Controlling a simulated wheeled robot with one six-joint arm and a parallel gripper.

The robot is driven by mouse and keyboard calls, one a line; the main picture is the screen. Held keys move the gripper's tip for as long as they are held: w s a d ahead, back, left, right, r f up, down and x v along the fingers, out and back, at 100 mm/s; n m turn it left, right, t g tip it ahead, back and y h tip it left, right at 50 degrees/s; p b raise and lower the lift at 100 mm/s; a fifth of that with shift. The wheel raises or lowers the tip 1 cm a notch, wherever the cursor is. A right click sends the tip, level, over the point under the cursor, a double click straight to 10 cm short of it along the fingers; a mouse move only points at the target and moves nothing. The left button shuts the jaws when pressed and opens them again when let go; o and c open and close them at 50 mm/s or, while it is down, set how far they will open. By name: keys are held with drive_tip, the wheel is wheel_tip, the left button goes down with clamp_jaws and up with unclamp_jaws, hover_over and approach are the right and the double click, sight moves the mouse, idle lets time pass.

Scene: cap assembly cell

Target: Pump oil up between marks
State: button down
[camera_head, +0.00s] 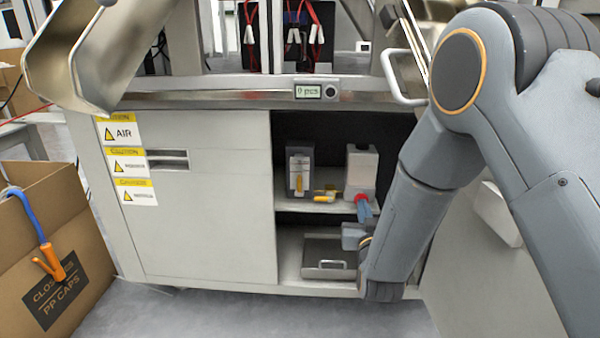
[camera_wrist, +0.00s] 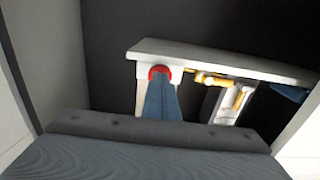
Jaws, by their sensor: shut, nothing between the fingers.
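A white oil container (camera_head: 361,170) stands on the upper shelf of the open cabinet. A small red round part (camera_head: 361,198) shows at its lower front, by the shelf edge. In the wrist view the red part (camera_wrist: 159,71) sits right at the tips of my gripper (camera_wrist: 161,82). My gripper (camera_head: 364,208) is shut, with nothing held between its blue fingers. The fingertips overlap the red part; I cannot tell whether they touch it. No oil level or marks can be made out.
Left of the container stands a grey unit (camera_head: 300,172) with yellow levers (camera_head: 325,195). A metal tray with a handle (camera_head: 325,268) lies on the lower shelf. The shelf (camera_wrist: 225,62) and cabinet walls are close around my gripper. A cardboard box (camera_head: 85,235) stands at left.

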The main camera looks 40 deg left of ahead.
drive_tip(key=shift+r, duration=0.1)
drive_tip(key=shift+p+v, duration=0.65)
drive_tip(key=shift+v, duration=0.65)
drive_tip(key=x, duration=0.2)
drive_tip(key=shift+w+a, duration=0.15)
drive_tip(key=shift+w, duration=0.1)
idle(0.4)
drive_tip(key=shift+s, duration=0.1)
drive_tip(key=shift+p+v, duration=0.5)
drive_tip(key=shift+v, duration=0.7)
